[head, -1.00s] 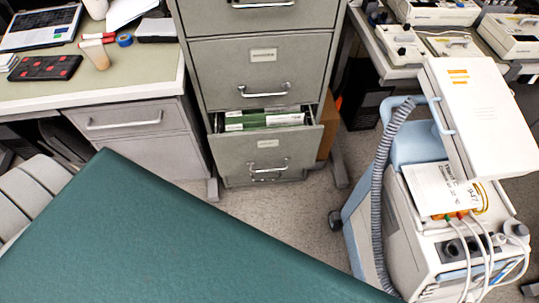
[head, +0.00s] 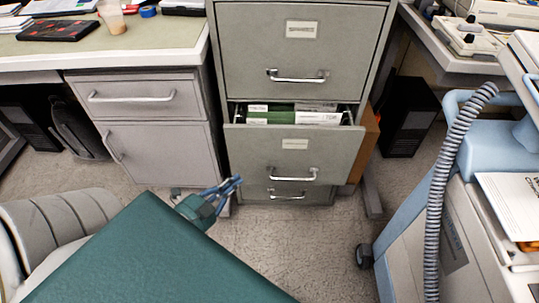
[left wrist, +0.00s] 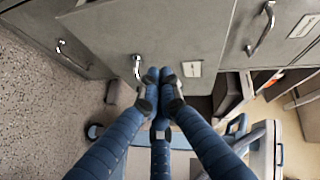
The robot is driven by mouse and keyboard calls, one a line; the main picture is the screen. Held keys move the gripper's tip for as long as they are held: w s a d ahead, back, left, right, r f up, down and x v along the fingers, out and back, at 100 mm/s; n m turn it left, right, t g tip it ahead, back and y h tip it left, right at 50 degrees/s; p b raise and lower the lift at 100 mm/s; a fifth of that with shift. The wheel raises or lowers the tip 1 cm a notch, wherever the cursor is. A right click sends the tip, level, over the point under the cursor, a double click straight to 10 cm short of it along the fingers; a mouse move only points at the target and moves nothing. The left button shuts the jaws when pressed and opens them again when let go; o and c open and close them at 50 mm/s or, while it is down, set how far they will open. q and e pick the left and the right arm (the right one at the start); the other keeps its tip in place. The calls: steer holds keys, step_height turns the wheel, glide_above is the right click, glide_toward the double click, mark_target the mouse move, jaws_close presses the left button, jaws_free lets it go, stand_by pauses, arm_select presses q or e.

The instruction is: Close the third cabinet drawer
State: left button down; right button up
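The grey filing cabinet (head: 305,50) stands in the middle of the head view. Its third drawer (head: 296,158) is pulled partly out, and green and white files (head: 290,115) show inside. The drawer has a metal handle (head: 292,175) below a small label. My left gripper (head: 235,182) has blue fingers and is in front of the cabinet, lower left of that drawer. In the left wrist view, the fingertips (left wrist: 159,76) are drawn together with nothing seen between them, and overlap a drawer handle (left wrist: 137,66); contact cannot be told. My right gripper is not in view.
A green padded surface (head: 150,260) fills the lower left foreground. A desk with drawers (head: 145,100) stands left of the cabinet. A blue and white medical cart (head: 440,230) stands at right. A cardboard box (head: 368,135) is beside the cabinet.

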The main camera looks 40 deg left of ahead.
mark_target(264, 130)
arm_select(q)
steer(key=d+r+m+t+h+b, duration=0.2)
steer(key=d+r+m+h+b, duration=0.15)
steer(key=r+m, duration=0.4)
steer(key=shift+n, duration=0.55)
steer(key=shift+w+d+r, duration=0.1)
steer(key=shift+w+r, duration=0.15)
steer(key=shift+w, duration=1.95)
steer(key=shift+w+a+r, duration=0.1)
steer(key=shift+w+r, duration=0.15)
steer(key=shift+w, duration=1.9)
steer(key=shift+w+d+r, duration=0.1)
steer(key=shift+w+r, duration=0.15)
steer(key=shift+w, duration=1.95)
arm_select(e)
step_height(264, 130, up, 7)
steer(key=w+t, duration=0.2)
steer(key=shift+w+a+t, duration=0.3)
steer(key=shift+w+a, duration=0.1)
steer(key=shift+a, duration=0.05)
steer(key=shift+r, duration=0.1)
